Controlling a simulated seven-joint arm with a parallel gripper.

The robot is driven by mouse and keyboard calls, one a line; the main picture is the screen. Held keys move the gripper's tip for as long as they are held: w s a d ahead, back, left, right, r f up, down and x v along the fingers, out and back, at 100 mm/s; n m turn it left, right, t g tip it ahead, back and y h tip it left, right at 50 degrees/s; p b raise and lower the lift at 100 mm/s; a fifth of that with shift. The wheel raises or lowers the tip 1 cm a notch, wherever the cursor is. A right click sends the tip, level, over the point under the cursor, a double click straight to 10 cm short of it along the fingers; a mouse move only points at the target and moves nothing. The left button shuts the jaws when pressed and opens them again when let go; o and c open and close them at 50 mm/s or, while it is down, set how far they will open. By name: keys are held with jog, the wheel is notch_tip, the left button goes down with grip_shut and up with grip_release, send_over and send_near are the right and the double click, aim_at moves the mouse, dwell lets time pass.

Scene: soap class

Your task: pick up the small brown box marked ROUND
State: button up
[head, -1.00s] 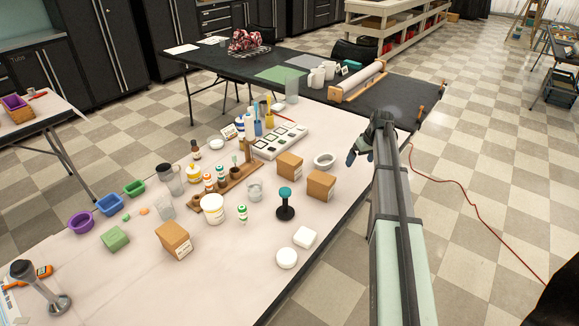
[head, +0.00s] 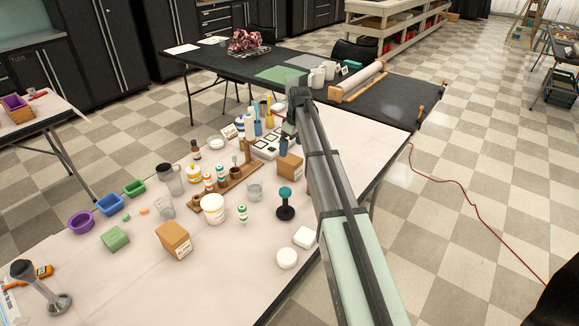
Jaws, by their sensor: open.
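Two small brown boxes show on the pale table in the head view. One brown box (head: 173,237) stands at the front left, with a white label on its lower side. The label print is too small to read, so I cannot tell which is marked ROUND. A third brown box and a white ring-shaped dish are now hidden behind my arm. My gripper (head: 289,128) is open, at the far end of my arm, appearing over the back of the pale table near the white tray.
A teal-topped black stamp (head: 285,203), white soap pieces (head: 287,258) and a white tub (head: 212,209) stand near the boxes. A wooden rack (head: 228,187) with bottles lies left of the back box. The pale table's front middle (head: 220,285) is clear.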

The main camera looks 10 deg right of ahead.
aim_at(290, 157)
jog(key=f, duration=0.5)
jog(key=shift+w+a+f, duration=0.15)
jog(key=shift+w+a, duration=0.1)
jog(key=shift+s+a+f, duration=0.1)
jog(key=shift+a+f, duration=0.05)
jog(key=shift+f, duration=1.2)
jog(key=shift+a+f, duration=0.1)
jog(key=shift+f, duration=1.25)
jog(key=c, duration=1.1)
jog(key=shift+r, duration=0.15)
